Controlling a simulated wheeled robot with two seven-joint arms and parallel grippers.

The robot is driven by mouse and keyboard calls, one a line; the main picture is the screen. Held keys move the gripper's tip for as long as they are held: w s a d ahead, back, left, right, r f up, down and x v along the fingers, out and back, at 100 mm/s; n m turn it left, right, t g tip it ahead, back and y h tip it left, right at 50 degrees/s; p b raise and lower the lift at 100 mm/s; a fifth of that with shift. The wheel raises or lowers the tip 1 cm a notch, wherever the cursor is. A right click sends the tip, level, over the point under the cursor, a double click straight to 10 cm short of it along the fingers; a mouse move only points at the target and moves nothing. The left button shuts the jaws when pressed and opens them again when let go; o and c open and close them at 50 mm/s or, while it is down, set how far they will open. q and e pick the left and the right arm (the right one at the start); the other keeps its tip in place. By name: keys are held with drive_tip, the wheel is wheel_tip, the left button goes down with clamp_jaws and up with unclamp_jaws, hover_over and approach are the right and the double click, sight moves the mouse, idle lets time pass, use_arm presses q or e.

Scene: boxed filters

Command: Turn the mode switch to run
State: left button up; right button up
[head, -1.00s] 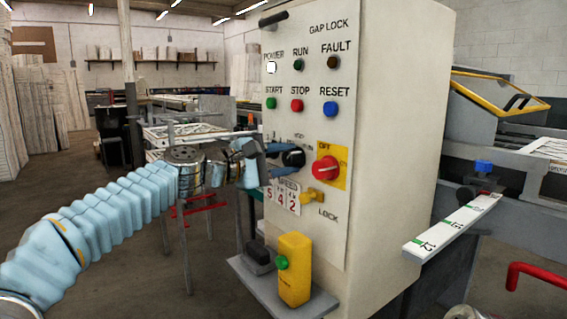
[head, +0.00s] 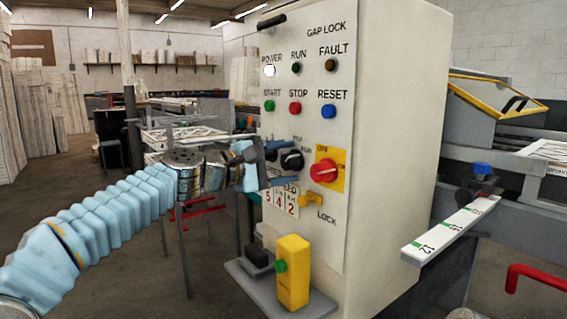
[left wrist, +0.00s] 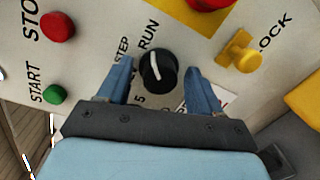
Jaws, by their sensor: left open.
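The mode switch is a round black knob (head: 291,160) with a white pointer line on the front of the control panel (head: 337,236). In the left wrist view the knob (left wrist: 158,71) lies between the printed words, and its line points up toward the RUN label (left wrist: 148,34). The STEP label (left wrist: 122,50) is to its left. My left gripper (head: 288,163) is open at the panel. In the left wrist view its blue fingers (left wrist: 160,80) stand on either side of the knob, with gaps on both sides. My right gripper is not in view.
A red rotary switch (head: 324,170) on a yellow plate and a yellow lock knob (head: 312,200) sit close by. Green start (head: 269,106), red stop (head: 295,108) and blue reset (head: 329,111) buttons are above. A yellow box (head: 294,272) stands on a shelf below.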

use_arm(q)
drive_tip(key=shift+a, duration=0.15)
drive_tip(key=shift+s+a, duration=0.2)
drive_tip(key=shift+a, duration=0.15)
drive_tip(key=b+v, duration=0.3)
drive_tip(key=v, duration=0.9)
drive_tip(key=shift+s+a, duration=0.25)
drive_tip(key=shift+s, duration=0.1)
